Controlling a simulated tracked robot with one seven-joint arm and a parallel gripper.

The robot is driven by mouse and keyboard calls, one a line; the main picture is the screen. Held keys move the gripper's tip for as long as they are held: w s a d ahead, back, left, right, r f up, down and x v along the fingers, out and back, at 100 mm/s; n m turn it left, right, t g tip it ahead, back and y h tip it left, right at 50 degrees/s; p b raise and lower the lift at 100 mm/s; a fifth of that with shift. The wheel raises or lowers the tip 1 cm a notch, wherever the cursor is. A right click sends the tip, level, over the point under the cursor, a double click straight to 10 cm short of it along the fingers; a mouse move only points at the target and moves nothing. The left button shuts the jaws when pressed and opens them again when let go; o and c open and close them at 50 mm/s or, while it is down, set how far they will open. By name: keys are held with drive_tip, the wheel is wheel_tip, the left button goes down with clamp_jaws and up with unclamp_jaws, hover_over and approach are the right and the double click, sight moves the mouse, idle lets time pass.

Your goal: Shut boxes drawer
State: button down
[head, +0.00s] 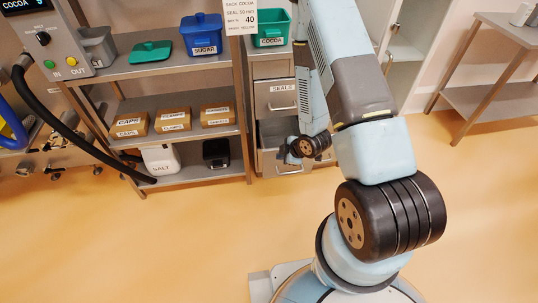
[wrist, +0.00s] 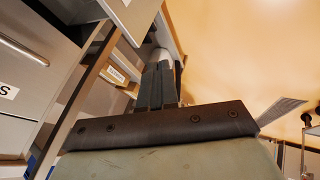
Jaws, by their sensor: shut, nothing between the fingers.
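The grey drawer cabinet (head: 272,68) stands at the back centre in the head view. A drawer below the one labelled SEALS (head: 282,88) is pulled out; its front (head: 268,163) with a bar handle shows low down. Its label cannot be read, so I cannot confirm it is the boxes drawer. My wrist and forearm cover part of it. My gripper (wrist: 158,88) shows in the wrist view with its fingers together and nothing between them.
A shelf rack (head: 185,65) with bins and cartons (head: 174,119) stands directly left of the cabinet. A green COCOA bin (head: 271,30) sits on the cabinet. A metal table (head: 495,75) is at far right. The floor (head: 160,235) in front is clear.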

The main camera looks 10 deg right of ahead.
sight(268, 154)
drive_tip(key=x, duration=0.4)
drive_tip(key=w+x, duration=0.1)
drive_tip(key=x, duration=0.2)
drive_tip(key=w+r+x, duration=0.1)
drive_tip(key=x, duration=0.3)
drive_tip(key=shift+w+d+f, duration=0.1)
drive_tip(key=shift+w+f, duration=0.05)
drive_tip(key=shift+f, duration=0.15)
drive_tip(key=shift+w, duration=0.45)
drive_tip(key=w, duration=1.2)
drive_tip(key=shift+w, duration=0.3)
drive_tip(key=shift+s, duration=0.1)
